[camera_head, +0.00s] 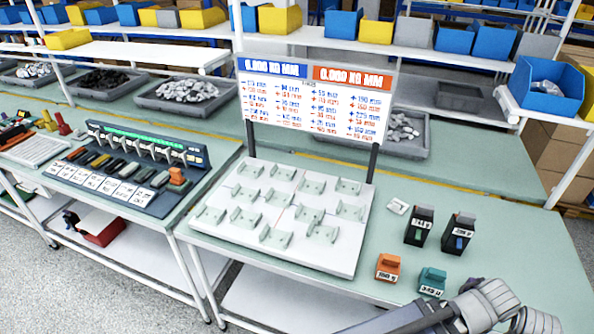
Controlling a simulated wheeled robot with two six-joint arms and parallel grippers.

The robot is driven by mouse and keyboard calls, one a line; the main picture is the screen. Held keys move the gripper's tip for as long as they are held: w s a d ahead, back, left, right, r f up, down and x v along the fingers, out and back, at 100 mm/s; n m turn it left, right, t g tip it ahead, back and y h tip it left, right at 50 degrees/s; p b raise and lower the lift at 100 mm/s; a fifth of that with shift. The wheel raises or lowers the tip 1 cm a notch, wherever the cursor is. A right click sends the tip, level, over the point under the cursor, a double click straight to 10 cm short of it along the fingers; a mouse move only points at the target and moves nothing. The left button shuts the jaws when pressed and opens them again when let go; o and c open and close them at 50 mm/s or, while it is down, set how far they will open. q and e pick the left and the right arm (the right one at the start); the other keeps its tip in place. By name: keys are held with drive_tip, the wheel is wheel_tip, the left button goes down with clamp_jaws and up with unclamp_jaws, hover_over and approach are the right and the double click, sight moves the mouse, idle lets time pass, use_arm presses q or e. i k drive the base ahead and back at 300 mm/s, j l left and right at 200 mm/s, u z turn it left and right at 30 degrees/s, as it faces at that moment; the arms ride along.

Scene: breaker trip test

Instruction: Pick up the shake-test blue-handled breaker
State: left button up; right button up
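Two black breakers stand upright on the green table at the right. The right one (458,234) shows a blue handle low on its front and a white label. No gripper fingers of mine can be made out in the head view.
An orange block (389,267) and a teal block (431,282) with labels sit in front of the breakers. A white board (280,213) with several holders and an upright sign (312,98) stand to the left. A small white tag (397,206) lies nearby. The table right of the breakers is clear.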

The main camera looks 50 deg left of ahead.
sight(459, 229)
drive_tip(key=i+u, duration=0.2)
drive_tip(key=i, duration=0.15)
drive_tip(key=u, duration=1.8)
